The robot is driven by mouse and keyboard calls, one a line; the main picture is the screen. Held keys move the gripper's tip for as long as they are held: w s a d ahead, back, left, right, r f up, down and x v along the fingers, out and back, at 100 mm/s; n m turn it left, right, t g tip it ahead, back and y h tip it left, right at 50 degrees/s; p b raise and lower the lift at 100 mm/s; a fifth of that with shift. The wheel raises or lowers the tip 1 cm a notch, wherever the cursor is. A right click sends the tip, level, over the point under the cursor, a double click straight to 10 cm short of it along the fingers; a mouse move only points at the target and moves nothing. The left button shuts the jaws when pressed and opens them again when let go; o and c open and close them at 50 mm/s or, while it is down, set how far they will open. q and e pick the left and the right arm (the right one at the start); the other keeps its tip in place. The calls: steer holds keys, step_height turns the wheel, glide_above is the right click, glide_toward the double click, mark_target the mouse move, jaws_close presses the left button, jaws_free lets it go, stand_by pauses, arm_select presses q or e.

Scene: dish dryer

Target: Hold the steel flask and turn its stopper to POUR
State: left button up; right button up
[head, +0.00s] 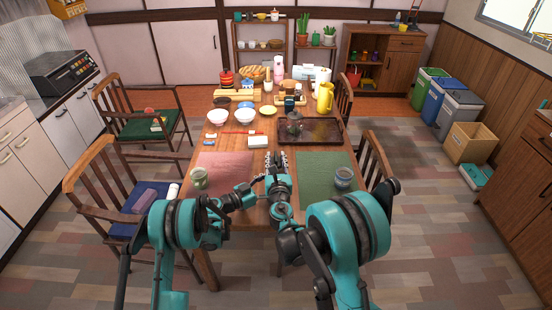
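I cannot make out a steel flask with a stopper for certain at this size. A dark grey metallic pot-like vessel (294,123) stands on the dark tray (322,132) at the table's right side. My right gripper (277,159) is over the near middle of the table, its two fingers apart and pointing away from me, with nothing seen between them. It is short of the tray and apart from the vessel. My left gripper (256,184) is just left of the right one, near the table's front; its fingers are too small and overlapped to read.
A pink mat (228,160) with a green cup (199,178) lies left, a green mat (318,168) with a blue cup (343,178) right. White bowls (245,116), a yellow jug (325,97) and a white box (258,140) stand farther back. Chairs flank the table.

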steer(key=shift+w, duration=0.3)
jaws_close()
